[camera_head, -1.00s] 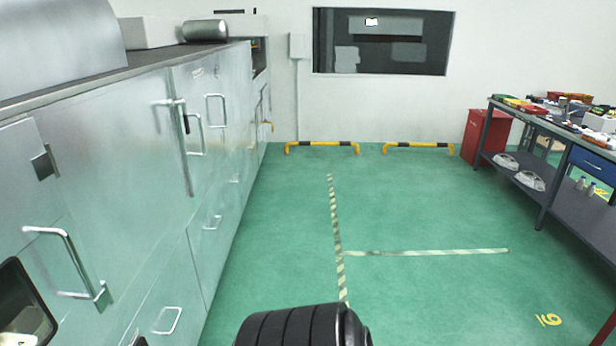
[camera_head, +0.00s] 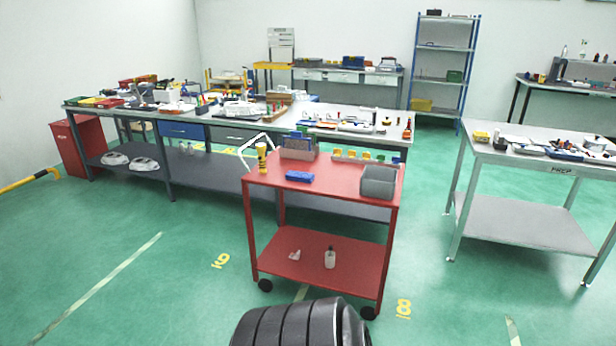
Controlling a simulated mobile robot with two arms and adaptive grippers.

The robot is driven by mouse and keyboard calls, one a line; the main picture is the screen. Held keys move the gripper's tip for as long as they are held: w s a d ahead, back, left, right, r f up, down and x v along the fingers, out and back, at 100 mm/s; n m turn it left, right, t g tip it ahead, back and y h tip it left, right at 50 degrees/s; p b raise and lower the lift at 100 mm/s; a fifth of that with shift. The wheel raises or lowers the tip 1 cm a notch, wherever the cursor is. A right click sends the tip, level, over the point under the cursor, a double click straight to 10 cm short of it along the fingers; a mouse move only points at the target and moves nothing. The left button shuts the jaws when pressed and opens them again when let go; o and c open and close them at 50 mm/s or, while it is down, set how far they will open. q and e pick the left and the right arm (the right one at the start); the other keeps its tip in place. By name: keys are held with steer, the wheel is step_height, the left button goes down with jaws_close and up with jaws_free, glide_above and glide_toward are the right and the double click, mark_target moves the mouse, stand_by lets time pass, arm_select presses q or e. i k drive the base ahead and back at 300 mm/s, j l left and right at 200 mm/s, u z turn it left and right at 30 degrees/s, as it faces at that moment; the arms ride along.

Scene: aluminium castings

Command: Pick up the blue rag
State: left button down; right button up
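A small flat blue item (camera_head: 300,176) lies on the top shelf of a red cart (camera_head: 338,181), near the front edge. It is too small for me to tell whether it is the blue rag. Another blue object (camera_head: 353,62) stands on the far workbench, also too small to make out. Neither of my grippers is in view.
On the cart are a yellow bottle (camera_head: 262,157), a grey bin (camera_head: 378,182) and a divided holder (camera_head: 298,147). A long cluttered workbench (camera_head: 220,121) stands behind it. A PREP table (camera_head: 524,148) is at the right. The green floor at front left is clear.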

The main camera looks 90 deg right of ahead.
mark_target(291, 175)
steer(key=z, duration=2.75)
steer(key=u, duration=3.8)
steer(key=z, duration=3.8)
